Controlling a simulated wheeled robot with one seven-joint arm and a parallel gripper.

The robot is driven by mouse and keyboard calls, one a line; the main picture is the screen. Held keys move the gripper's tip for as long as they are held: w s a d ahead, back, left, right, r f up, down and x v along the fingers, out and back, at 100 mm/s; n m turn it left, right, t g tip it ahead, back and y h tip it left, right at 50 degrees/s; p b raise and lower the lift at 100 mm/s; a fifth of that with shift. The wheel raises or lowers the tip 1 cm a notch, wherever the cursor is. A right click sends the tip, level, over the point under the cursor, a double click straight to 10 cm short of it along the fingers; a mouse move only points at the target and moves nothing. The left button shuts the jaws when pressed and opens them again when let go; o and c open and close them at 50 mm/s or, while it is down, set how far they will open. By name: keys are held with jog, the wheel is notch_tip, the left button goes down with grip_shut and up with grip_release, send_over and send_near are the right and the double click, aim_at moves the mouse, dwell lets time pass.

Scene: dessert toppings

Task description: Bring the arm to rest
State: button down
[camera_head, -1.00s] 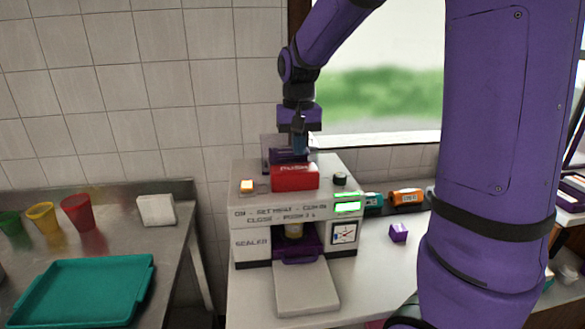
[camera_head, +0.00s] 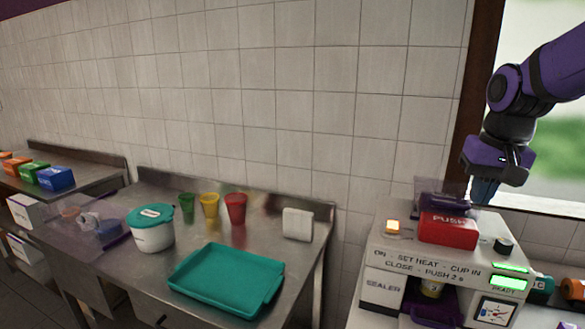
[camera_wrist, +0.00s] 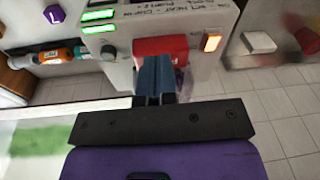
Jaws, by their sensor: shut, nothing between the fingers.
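My gripper (camera_head: 484,190) is at the right of the head view, behind and above the cup sealer (camera_head: 440,265). Its blue fingers (camera_wrist: 154,78) are together and empty in the wrist view, in front of the red PUSH block (camera_wrist: 160,46). The red PUSH block also shows on top of the sealer in the head view (camera_head: 448,230). The fingers overlap the block in the wrist view; I cannot tell whether they touch it. The green display reads READY.
A steel table (camera_head: 215,257) holds a teal tray (camera_head: 197,285), a white tub with a teal lid (camera_head: 152,232), green, yellow and red cups, and a white block (camera_head: 298,224). Coloured boxes (camera_head: 56,179) stand far left. Bottles (camera_wrist: 60,54) lie beside the sealer.

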jog(key=s+a+r+n+t, duration=0.1)
jog(key=s+a, duration=0.1)
jog(key=s, duration=0.6)
jog(key=s+a+r+n+t, duration=0.1)
jog(key=s+n+t, duration=0.1)
jog(key=s, duration=0.6)
jog(key=shift+s+a+r+t, duration=0.15)
jog(key=shift+s+a+t, duration=0.05)
jog(key=shift+a+t, duration=0.15)
dwell(0.4)
